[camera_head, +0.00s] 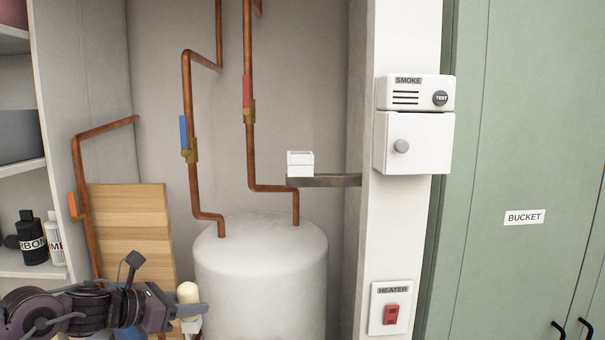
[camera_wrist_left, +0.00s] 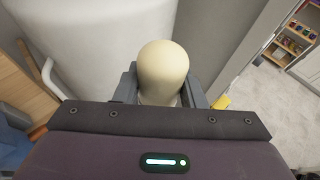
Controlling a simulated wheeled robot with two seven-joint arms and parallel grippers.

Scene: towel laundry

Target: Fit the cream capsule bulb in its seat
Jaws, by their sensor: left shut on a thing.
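The cream capsule bulb (camera_head: 188,292) is upright in my left gripper (camera_head: 190,308), low in front of the water tank in the head view. In the left wrist view the bulb's rounded top (camera_wrist_left: 163,65) stands between the two dark fingers of my left gripper (camera_wrist_left: 160,92), which is shut on it. The bulb's lower end is hidden by the gripper. A small white part (camera_head: 191,326) shows just below the bulb; I cannot tell whether they touch. I cannot tell which fitting is the seat. My right gripper is not in view.
A white tank (camera_head: 262,275) stands behind the bulb with copper pipes (camera_head: 249,150) above it. A small white block (camera_head: 300,164) sits on a grey bracket (camera_head: 335,181). A wooden board (camera_head: 128,225) leans left. The post carries a smoke unit (camera_head: 413,93) and heater switch (camera_head: 391,309).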

